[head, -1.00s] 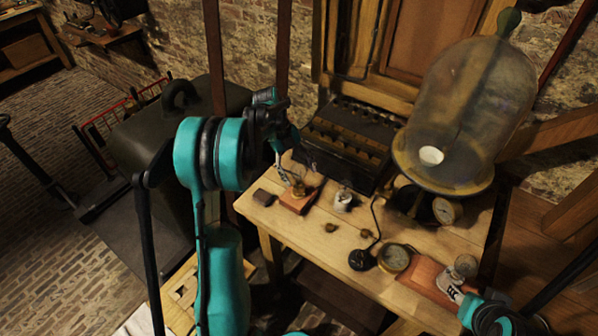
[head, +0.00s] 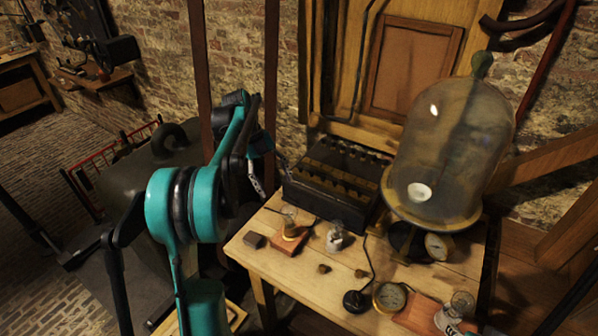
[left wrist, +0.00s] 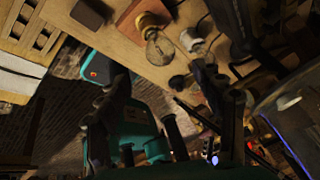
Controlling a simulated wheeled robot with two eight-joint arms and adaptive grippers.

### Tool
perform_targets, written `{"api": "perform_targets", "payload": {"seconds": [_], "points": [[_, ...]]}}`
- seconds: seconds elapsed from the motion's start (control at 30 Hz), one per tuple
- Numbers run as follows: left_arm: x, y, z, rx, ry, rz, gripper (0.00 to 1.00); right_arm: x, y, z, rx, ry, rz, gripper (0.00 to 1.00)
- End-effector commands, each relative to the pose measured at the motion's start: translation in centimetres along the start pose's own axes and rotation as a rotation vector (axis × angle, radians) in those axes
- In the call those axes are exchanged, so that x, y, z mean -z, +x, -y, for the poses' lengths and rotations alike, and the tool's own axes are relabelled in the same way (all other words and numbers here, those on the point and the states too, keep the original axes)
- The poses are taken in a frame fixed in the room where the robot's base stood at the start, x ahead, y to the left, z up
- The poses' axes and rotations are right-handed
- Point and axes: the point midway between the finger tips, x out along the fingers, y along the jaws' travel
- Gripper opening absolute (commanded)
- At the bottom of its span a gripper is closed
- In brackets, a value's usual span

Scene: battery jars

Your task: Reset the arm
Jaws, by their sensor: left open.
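My left gripper (head: 264,178) is raised by the table's back left corner, left of the black battery box (head: 325,205). It is open, and nothing shows between its fingers in the left wrist view (left wrist: 168,105). The table (head: 290,268) stands below and to the right of the gripper.
A glass bell jar (head: 455,150) stands at back right.

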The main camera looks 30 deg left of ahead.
Motion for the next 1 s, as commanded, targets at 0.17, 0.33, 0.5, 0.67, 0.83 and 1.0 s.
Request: {"api": "perform_targets", "payload": {"seconds": [0.17,0.33,0.5,0.67,0.83,1.0], "points": [[0.1,-0.2,0.0,0.000,-0.003,0.001,0.67,0.0,0.0,0.0,0.000,0.000,0.000,0.40],[2.4,-0.2,0.7,-0.003,-0.133,0.052,0.67,0.0,0.0,0.0,0.000,0.000,0.000,0.40],[8.2,0.6,1.6,0.042,-0.486,0.187,0.67,0.0,0.0,0.0,0.000,0.000,0.000,0.40],[13.7,2.0,1.1,0.169,-0.855,0.304,0.67,0.0,0.0,0.0,0.000,0.000,0.000,0.40],[18.7,4.4,-0.6,0.379,-1.219,0.358,0.67,0.0,0.0,0.0,0.000,0.000,0.000,0.40],[22.4,7.5,-3.0,0.629,-1.545,0.309,0.67,0.0,0.0,0.0,0.000,0.000,0.000,0.40]]}}
